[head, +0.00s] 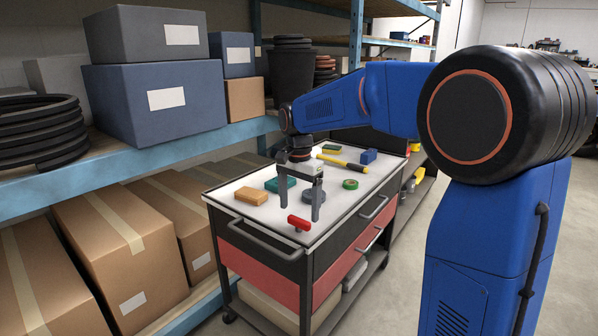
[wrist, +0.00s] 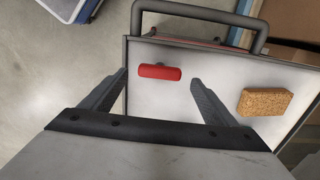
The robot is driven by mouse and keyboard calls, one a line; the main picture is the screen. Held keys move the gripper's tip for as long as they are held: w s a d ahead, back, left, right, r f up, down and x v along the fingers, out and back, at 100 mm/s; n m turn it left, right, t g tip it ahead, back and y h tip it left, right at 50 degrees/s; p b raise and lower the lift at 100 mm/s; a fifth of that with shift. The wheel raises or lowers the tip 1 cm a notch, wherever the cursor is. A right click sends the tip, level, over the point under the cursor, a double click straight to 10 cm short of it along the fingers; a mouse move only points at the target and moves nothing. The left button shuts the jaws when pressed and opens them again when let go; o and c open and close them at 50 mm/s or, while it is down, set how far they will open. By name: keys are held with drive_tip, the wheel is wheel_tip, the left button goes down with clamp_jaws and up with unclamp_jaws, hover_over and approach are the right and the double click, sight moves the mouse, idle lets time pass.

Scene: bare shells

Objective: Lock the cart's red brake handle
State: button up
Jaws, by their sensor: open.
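The cart (head: 262,232) has a white top with a dark rim, and its red brake handle (head: 299,223) is a short bar at the near edge of that top. In the wrist view the red handle (wrist: 160,72) lies crosswise between and slightly beyond the fingertips. My gripper (head: 299,207) points down over the near end of the cart top. It is open and empty, with a finger to each side of the handle in the wrist view (wrist: 158,78). I cannot tell whether the fingertips have come down to the handle's height. The handle's mount is mostly hidden.
A tan block (head: 251,195), a teal block (head: 280,184), a green tape roll (head: 350,184), a yellow-and-black tool (head: 342,163) and a blue block (head: 368,156) lie on the cart top. A grey push bar (wrist: 200,14) runs beside the handle. Shelving with boxes (head: 155,100) stands left.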

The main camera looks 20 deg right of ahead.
sight(299, 219)
wheel_tip(299, 219, up, 14)
idle(0.4)
drive_tip(key=shift+s+f, duration=0.1)
drive_tip(key=s+d+f+n+t, duration=0.1)
drive_tip(key=s+d+f+n, duration=0.15)
drive_tip(key=s, duration=0.65)
drive_tip(key=s+d+f+n+t, duration=0.1)
drive_tip(key=s+d+f+n, duration=0.15)
drive_tip(key=s, duration=0.65)
drive_tip(key=s+d+f+n+t, duration=0.2)
drive_tip(key=s+f+n, duration=0.4)
drive_tip(key=s+f, duration=0.7)
drive_tip(key=shift+s+f+t, duration=0.4)
drive_tip(key=shift+s, duration=0.7)
